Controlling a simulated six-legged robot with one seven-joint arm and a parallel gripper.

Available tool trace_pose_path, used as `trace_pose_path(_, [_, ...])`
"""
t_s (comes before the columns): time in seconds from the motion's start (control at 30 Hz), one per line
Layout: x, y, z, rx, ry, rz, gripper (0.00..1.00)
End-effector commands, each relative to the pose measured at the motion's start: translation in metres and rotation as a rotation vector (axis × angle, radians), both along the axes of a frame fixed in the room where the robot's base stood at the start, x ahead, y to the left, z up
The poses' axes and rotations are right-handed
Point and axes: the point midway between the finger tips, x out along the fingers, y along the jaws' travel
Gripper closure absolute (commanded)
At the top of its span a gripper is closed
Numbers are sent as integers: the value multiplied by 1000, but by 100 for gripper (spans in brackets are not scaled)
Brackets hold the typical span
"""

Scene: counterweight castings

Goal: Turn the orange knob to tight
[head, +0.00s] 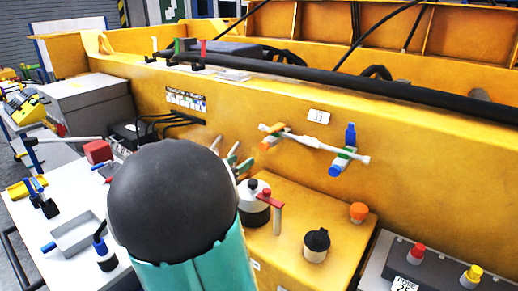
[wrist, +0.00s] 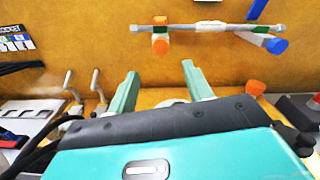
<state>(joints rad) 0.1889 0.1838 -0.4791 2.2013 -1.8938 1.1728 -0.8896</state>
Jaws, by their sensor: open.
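The orange knob (head: 358,211) is a short round cap standing on the top of a yellow block, near its right edge in the head view. It also shows in the wrist view (wrist: 255,88), to the right of my fingers and apart from them. My gripper (wrist: 160,70) is open, its two green fingers spread with no object clearly held between them. In the head view its fingertips (head: 231,156) show beyond my dark, round arm link, left of the knob. Any mark for tight on the knob is too small to tell.
A black-topped knob (head: 316,243) and a white-and-dark fitting with a red lever (head: 263,204) stand left of the knob. A grey bar (head: 314,143) with coloured clamps crosses the yellow wall above. A grey panel (head: 436,280) with red and yellow knobs lies right.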

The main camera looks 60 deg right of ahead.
Motion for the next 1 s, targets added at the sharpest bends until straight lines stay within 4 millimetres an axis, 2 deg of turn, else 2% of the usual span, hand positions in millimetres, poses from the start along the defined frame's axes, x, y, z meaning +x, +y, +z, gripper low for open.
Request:
trace_pose_path(0.3, [-12,-63,0,0,-1,-3,50])
trace_pose_path(0.5, [-15,-94,0,1,-2,1,50])
trace_pose_path(0.7, [-17,-108,0,1,-4,2,50])
trace_pose_path(0.93, [-17,-108,0,2,-4,3,50])
trace_pose_path(0.97, [-17,-108,0,2,-4,3,52])
trace_pose_path(1.0, [-17,-108,0,2,-4,3,59])
